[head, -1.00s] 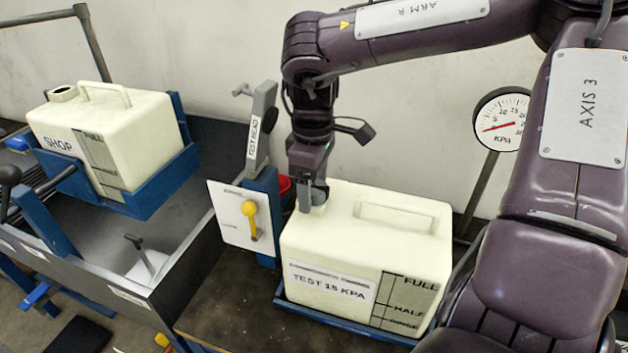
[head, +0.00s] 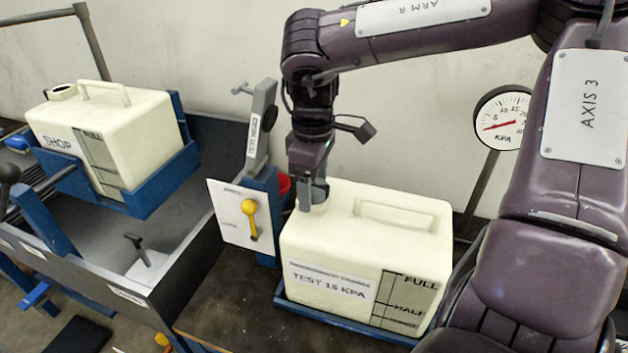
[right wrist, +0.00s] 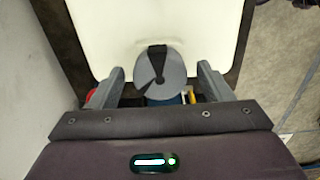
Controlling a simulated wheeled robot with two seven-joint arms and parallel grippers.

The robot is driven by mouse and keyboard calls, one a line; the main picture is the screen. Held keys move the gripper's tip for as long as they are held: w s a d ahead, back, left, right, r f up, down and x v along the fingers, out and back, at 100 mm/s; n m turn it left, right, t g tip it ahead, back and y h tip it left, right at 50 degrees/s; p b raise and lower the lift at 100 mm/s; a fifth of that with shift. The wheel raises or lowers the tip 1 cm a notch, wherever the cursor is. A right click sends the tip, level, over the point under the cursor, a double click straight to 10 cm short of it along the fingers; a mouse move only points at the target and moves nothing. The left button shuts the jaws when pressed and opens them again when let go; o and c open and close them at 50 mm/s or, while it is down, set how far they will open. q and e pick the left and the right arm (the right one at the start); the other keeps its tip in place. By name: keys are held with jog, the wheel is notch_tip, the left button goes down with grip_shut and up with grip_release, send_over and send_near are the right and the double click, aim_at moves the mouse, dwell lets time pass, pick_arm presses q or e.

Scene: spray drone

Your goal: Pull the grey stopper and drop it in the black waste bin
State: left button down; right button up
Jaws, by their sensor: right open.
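The grey stopper (right wrist: 174,76) is a round grey disc with a black strip across it, seen from above in the right wrist view. It sits at the near end of the white tank marked TEST 15 KPA (head: 330,240). My right gripper (right wrist: 161,78) is open, with one finger on each side of the stopper and gaps between. My left gripper is out of view. I cannot make out the black waste bin for sure.
A post with a white panel and yellow lever (head: 250,215) stands just left of the tank, with a red object (head: 283,186) behind it. A pressure gauge (head: 502,120) stands at the right. A SHOP tank (head: 110,130) rests in a blue cradle. A black shape (head: 78,336) lies lower left.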

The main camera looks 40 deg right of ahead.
aim_at(313, 185)
jog(key=c, duration=1.3)
jog(key=shift+r+p, duration=2.1)
jog(key=shift+r, duration=0.95)
